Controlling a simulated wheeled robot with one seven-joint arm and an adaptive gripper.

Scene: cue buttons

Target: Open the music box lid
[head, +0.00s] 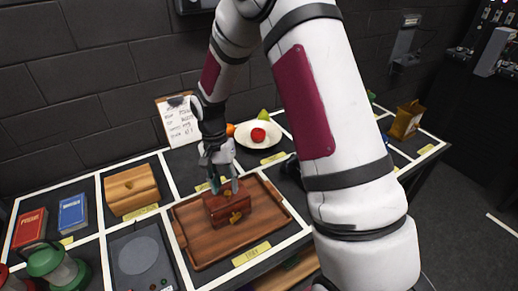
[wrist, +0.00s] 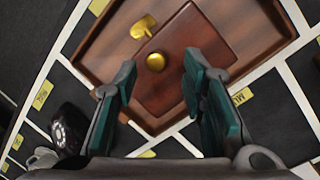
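The music box (head: 228,208) is a small reddish-brown wooden box with gold fittings, sitting on a brown wooden tray (head: 197,254). Its lid looks shut. In the wrist view a round gold knob (wrist: 155,62) shows on the box, with a gold winged piece (wrist: 143,27) near it. My gripper (head: 224,186) points down at the top of the box in the head view and hides part of it. In the wrist view my gripper (wrist: 158,76) has its green-padded fingers wide apart, with the knob between them in the picture. Nothing is held. I cannot tell whether the fingers touch the box.
A light wooden box (head: 131,189) stands to the left, a dark grey device (head: 140,258) in front of it. A white plate (head: 258,136) with fruit stands behind. A green lantern (head: 56,266) is at front left. My arm hides the middle right. A black telephone (wrist: 70,127) shows in the wrist view.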

